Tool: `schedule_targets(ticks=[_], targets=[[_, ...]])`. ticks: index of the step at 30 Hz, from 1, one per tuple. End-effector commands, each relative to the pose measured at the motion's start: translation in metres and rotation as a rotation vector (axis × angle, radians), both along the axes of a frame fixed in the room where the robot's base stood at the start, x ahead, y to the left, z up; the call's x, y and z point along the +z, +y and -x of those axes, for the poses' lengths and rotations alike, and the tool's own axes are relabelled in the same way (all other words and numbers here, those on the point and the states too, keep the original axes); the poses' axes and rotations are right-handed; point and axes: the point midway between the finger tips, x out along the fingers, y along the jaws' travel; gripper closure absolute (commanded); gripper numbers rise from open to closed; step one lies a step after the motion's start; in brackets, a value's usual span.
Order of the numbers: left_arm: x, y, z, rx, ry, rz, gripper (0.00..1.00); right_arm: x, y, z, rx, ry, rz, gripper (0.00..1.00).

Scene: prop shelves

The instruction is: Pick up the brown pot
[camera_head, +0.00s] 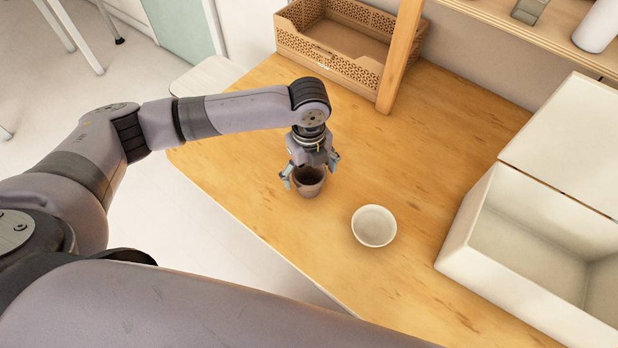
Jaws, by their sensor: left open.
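The brown pot (309,188) stands upright on the wooden table, left of the white bowl. My left gripper (310,175) points down right over the pot, with its open fingers on either side of the pot's rim. I cannot tell whether the fingers touch the pot. The gripper hides part of the pot's back rim. My right gripper is not in view.
A white bowl (374,226) sits just right of the pot on the wooden table (400,290). A large white box (470,212) stands at the right. A brown perforated crate (350,72) and a wooden post (400,55) are at the back. The table's left edge is close to the pot.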

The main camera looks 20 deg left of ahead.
Motion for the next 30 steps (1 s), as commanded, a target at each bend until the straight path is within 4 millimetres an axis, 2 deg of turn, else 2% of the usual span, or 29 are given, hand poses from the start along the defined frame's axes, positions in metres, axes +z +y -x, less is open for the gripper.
schedule_targets(ticks=[2, 6, 15, 30], targets=[[-0.011, -0.001, 0.003, 0.001, 0.004, -0.001, 0.18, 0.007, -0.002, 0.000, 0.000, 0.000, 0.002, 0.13], [-0.030, -0.001, 0.002, 0.002, 0.001, -0.001, 0.18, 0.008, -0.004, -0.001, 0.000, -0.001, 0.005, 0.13], [-0.036, -0.001, 0.002, -0.001, -0.001, -0.001, 0.18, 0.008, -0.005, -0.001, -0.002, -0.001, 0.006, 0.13], [-0.036, -0.001, 0.002, 0.000, -0.001, -0.001, 0.51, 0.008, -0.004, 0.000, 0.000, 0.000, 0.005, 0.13]])
